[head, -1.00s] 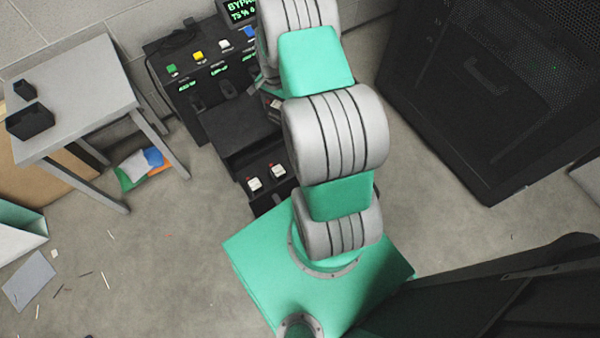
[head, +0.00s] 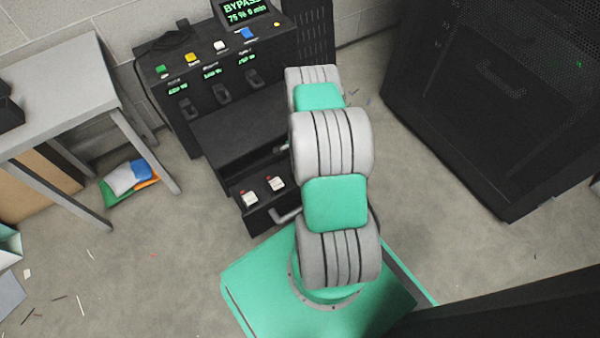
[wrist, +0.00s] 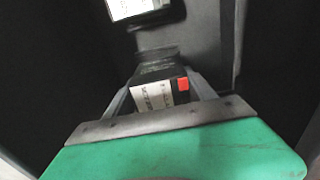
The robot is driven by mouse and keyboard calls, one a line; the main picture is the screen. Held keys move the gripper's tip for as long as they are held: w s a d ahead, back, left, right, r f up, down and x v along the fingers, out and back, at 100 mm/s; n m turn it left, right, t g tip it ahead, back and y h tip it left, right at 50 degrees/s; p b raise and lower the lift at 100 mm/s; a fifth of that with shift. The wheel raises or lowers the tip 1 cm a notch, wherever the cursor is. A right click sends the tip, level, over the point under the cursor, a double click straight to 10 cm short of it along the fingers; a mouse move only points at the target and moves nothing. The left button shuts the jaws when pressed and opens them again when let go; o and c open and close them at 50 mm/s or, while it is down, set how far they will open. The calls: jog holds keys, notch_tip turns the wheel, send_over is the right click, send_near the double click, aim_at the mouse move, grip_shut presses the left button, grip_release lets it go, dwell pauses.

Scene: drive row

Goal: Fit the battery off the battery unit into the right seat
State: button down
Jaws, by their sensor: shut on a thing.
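The battery (wrist: 158,72) is a dark block with a white printed label and a red patch, in the middle of the wrist view. My gripper (wrist: 161,92) is shut on it, one finger on each side. Dark walls surround it, and a bright, white-labelled thing (wrist: 133,9) shows beyond it at the top. In the head view the black battery unit (head: 240,125) has a lit display, coloured buttons and levers. Its low open drawer (head: 262,213) holds two white-topped blocks (head: 264,191). My arm hides the gripper and battery there. I cannot tell which opening is the right seat.
A grey table (head: 62,85) stands left of the unit, with coloured folded items (head: 130,180) on the floor below. A tall black cabinet (head: 480,110) stands at the right. The drawer's handle (head: 287,215) is close to my arm. Small scraps litter the floor at the left.

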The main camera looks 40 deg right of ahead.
jog(key=shift+f+b, duration=0.7)
jog(key=shift+f, duration=0.85)
jog(key=shift+c, duration=1.6)
grip_release()
jog(key=shift+r, duration=0.1)
